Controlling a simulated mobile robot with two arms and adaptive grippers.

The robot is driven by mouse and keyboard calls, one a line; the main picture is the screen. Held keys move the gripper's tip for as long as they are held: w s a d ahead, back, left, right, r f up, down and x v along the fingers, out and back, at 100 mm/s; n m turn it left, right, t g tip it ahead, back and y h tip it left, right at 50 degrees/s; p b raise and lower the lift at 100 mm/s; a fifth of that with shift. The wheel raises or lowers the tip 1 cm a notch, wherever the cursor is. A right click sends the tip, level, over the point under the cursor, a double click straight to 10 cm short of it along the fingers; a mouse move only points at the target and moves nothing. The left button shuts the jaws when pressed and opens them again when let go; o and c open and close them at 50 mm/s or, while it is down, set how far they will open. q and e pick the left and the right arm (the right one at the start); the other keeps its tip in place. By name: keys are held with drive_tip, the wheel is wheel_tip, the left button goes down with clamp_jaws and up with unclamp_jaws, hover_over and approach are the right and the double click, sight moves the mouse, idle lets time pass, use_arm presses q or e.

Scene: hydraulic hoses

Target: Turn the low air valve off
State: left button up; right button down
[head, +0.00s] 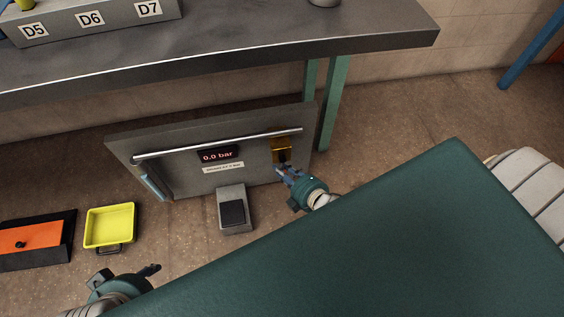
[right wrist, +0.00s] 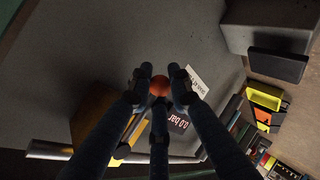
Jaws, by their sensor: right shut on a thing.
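The low air valve (head: 282,152) is a yellow-brown fitting at the right end of the upright grey panel (head: 260,172), below the table. Its yellow body also shows in the right wrist view (right wrist: 93,115). My right gripper (head: 281,172) is at the valve's lower edge. In the right wrist view its fingers are shut on a round orange-red knob (right wrist: 159,85), partly hidden between the fingertips. My left gripper (head: 150,271) is low at the left, away from the panel; its opening is unclear. The panel's display (head: 217,155) reads 0.0 bar.
A metal bar (head: 215,145) runs across the panel. A grey pedal box (head: 235,208) stands on the floor before it. A yellow tray (head: 110,226) and an orange-and-black case (head: 35,238) lie left. The grey table (head: 230,50) overhangs behind.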

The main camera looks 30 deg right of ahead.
drive_tip(key=shift+d, duration=0.3)
drive_tip(key=c, duration=1.6)
unclamp_jaws()
drive_tip(key=shift+o, duration=0.2)
drive_tip(key=shift+s+r, duration=0.15)
drive_tip(key=shift+s, duration=0.2)
drive_tip(key=v, duration=1.1)
drive_tip(key=shift+r, duration=0.15)
